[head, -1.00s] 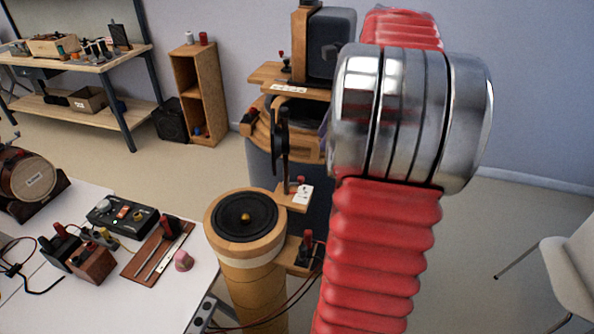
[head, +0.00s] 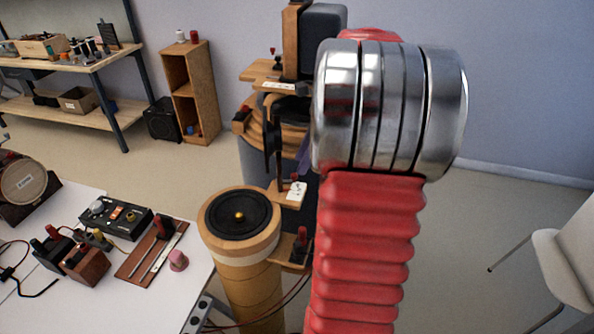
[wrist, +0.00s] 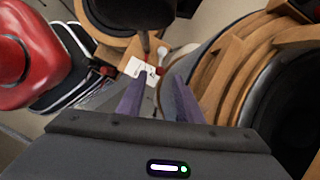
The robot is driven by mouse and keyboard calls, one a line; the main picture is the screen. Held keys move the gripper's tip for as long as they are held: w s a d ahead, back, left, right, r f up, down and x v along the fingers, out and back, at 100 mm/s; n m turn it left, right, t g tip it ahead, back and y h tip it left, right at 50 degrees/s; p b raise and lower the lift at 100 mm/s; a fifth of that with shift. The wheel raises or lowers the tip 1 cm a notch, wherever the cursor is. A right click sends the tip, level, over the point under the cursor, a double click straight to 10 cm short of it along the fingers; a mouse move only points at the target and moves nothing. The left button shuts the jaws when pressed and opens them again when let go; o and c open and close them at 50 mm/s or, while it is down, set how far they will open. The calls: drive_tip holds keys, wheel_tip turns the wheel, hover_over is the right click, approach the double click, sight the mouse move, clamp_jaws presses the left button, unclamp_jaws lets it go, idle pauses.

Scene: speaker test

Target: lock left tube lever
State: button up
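The tan tube (head: 255,285) with a black speaker cone (head: 238,215) on top stands left of my arm. A wooden bracket on its right side carries a white label card (head: 296,190), also visible in the wrist view (wrist: 140,72). A dark upright bar (head: 268,135) rises behind the bracket; I cannot tell whether it is the lever. My gripper (wrist: 158,82) has two purple fingers spread apart, pointing towards the card and a dark rod (wrist: 144,38). Nothing shows clearly between them. In the head view my arm hides most of the gripper.
A larger grey tube with wooden rings (head: 262,130) stands behind, close to the fingers. A black-and-red terminal (head: 300,245) with wires sits on a lower bracket. A white table (head: 75,300) with instruments is at left, a white chair (head: 565,265) at right.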

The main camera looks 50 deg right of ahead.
sight(295, 174)
drive_tip(key=shift+x, duration=2.4)
drive_tip(key=shift+c, duration=0.5)
clamp_jaws()
